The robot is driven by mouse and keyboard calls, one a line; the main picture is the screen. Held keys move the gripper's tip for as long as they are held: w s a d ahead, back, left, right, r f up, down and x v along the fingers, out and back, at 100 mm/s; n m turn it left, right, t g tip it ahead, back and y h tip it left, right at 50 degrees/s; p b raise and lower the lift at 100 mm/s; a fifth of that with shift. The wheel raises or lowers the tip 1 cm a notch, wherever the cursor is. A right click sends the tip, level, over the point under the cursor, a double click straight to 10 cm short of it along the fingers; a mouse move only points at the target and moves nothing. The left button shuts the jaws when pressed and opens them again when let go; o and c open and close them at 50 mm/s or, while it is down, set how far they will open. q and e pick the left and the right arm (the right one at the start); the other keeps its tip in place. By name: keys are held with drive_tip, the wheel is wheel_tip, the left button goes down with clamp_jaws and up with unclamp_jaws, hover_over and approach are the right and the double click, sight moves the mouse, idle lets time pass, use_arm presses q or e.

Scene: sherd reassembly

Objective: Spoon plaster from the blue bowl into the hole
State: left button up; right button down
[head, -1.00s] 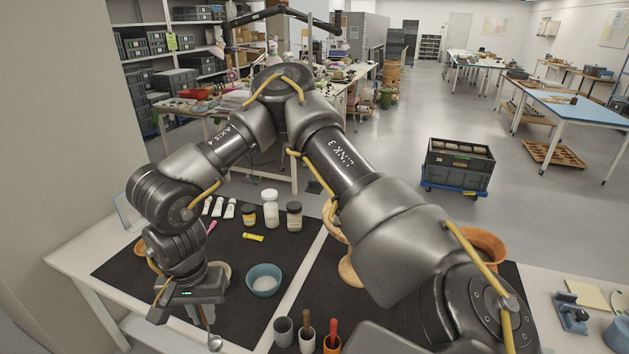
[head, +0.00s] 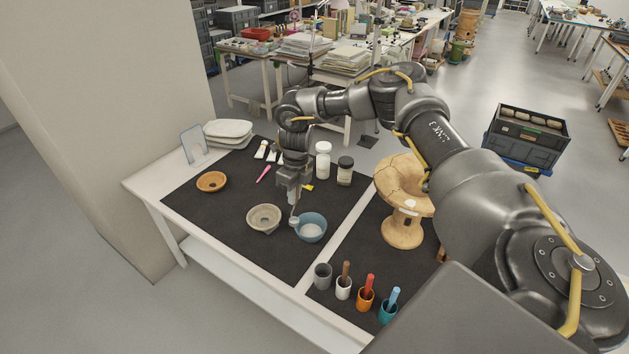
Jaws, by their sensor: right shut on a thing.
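My right gripper (head: 291,192) points down over the dark mat and is shut on a spoon (head: 294,220). The spoon hangs down, its bowl end at the left rim of the blue bowl (head: 318,220); I cannot tell whether it touches. White plaster (head: 311,231) lies in the blue bowl. A shallow grey-beige bowl (head: 264,218) sits just left of it. A tan footed vessel (head: 403,190) with crack lines stands to the right and has a pale patch (head: 411,204) on its side. I cannot make out a hole for certain. My left gripper is out of view.
Several cups with tools, among them an orange cup (head: 365,298), stand at the front right. A white jar (head: 323,160) and a dark-lidded jar (head: 345,171) stand behind the blue bowl. An orange dish (head: 211,182) is at left. The front left of the mat (head: 225,235) is clear.

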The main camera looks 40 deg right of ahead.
drive_tip(key=d+f+m, duration=0.1)
drive_tip(key=d+m, duration=0.4)
drive_tip(key=d, duration=0.2)
drive_tip(key=shift+d+f+t+p, duration=0.25)
drive_tip(key=shift+f+t+p, duration=0.05)
drive_tip(key=shift+f, duration=0.15)
wheel_tip(320, 180, down, 10)
drive_tip(key=b, duration=0.7)
idle(0.8)
